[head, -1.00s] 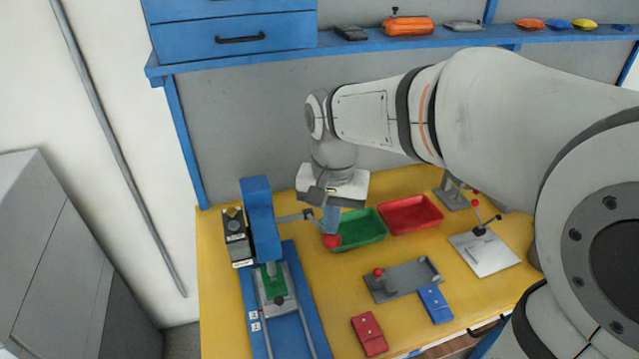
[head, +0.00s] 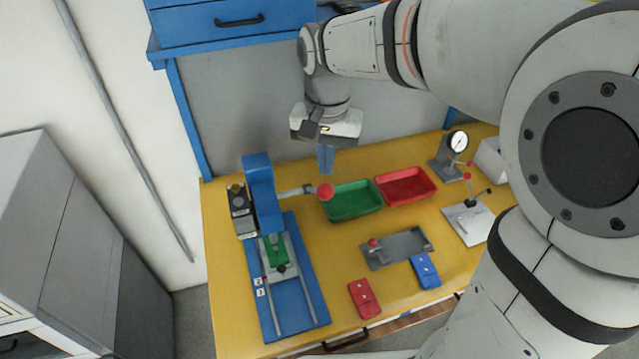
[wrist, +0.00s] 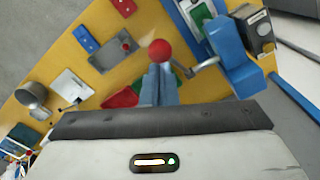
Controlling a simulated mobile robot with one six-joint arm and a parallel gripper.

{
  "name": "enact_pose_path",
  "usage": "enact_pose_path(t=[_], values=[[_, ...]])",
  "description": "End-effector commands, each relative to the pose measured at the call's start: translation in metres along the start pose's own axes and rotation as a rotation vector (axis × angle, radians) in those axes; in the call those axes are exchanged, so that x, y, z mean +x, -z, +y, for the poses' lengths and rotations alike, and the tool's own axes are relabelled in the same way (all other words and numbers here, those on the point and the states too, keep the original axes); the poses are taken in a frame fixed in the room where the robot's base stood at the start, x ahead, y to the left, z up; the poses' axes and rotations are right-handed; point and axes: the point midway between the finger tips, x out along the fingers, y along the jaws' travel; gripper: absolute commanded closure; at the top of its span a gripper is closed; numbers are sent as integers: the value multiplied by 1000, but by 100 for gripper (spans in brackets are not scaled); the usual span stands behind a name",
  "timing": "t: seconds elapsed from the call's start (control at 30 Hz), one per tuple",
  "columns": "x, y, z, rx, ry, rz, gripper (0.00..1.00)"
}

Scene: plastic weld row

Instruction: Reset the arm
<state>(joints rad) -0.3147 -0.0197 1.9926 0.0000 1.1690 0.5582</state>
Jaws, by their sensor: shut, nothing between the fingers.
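My gripper (head: 326,160) is shut and empty in the head view. It hangs above the back of the yellow table, near the green tray (head: 352,212) and the red lever knob (head: 325,192). Its blue fingers also show together in the wrist view (wrist: 158,80), with the red knob (wrist: 160,50) just past their tips in the picture. The knob ends the lever of the blue press (head: 262,200). In the head view the fingers are apart from the knob, higher in the picture.
A red tray (head: 432,190) stands beside the green one. A gauge stand (head: 449,165), a lever plate (head: 468,222), a grey fixture (head: 400,262), a blue block (head: 425,270) and a red block (head: 364,298) are on the table. A blue shelf edge (head: 190,52) runs above.

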Motion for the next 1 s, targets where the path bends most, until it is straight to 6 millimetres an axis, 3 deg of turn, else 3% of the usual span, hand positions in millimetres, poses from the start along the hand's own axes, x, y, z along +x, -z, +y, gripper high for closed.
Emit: enact_pose_path(t=[0.57,0.77,1.0], values=[[0,-2,5,-3,4,6,100],[5,-24,52,-61,37,81,100],[28,-70,119,-175,51,222,100]])
